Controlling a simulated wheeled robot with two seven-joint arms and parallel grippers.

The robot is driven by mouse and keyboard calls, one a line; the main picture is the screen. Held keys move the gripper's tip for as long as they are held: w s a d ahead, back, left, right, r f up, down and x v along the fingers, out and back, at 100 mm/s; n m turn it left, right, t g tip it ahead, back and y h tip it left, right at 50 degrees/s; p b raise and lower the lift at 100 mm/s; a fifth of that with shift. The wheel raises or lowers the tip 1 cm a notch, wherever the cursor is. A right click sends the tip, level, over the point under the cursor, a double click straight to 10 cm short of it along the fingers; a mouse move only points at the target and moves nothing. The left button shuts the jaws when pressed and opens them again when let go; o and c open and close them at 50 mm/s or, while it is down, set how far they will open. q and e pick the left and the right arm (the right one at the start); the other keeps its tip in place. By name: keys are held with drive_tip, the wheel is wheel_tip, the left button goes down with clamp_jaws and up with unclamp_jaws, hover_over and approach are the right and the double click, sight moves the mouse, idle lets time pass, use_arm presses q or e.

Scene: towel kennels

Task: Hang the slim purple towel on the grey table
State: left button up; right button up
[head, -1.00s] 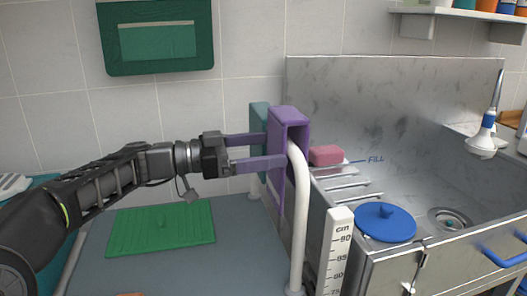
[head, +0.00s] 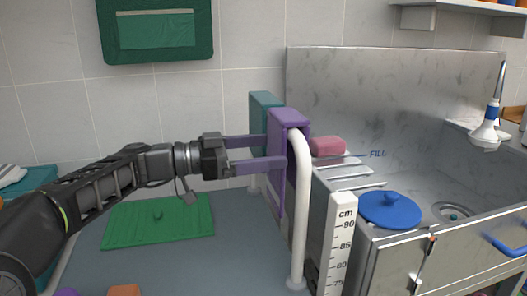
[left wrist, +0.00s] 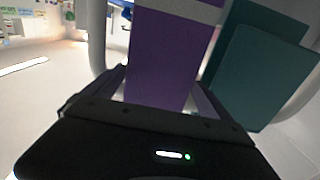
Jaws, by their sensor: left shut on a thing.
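The slim purple towel (head: 276,165) hangs folded over the white rail (head: 299,215) at the right edge of the grey table (head: 190,262). My left gripper (head: 278,152) comes in from the left and is shut on the towel's near-rail panel, just below the fold. In the left wrist view the purple towel (left wrist: 160,62), with a pale band near the top of the picture, stands between my fingers. A teal towel (head: 261,108) hangs on the same rail just behind the purple one; it also shows in the left wrist view (left wrist: 258,75). My right gripper is out of view.
A green mat (head: 160,222) lies on the table. An orange thing (head: 125,291) shows at the bottom edge. Right of the rail stand a cm scale (head: 341,245) and a steel tub (head: 430,180) with a pink block (head: 328,146) and a blue lid (head: 391,209).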

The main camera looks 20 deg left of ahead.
use_arm(q)
drive_tip(key=o, duration=1)
drive_tip(key=shift+o, duration=0.2)
drive_tip(key=p+v, duration=0.3)
drive_tip(key=v, duration=0.4)
drive_tip(key=shift+s+a, duration=0.2)
drive_tip(key=shift+a, duration=0.15)
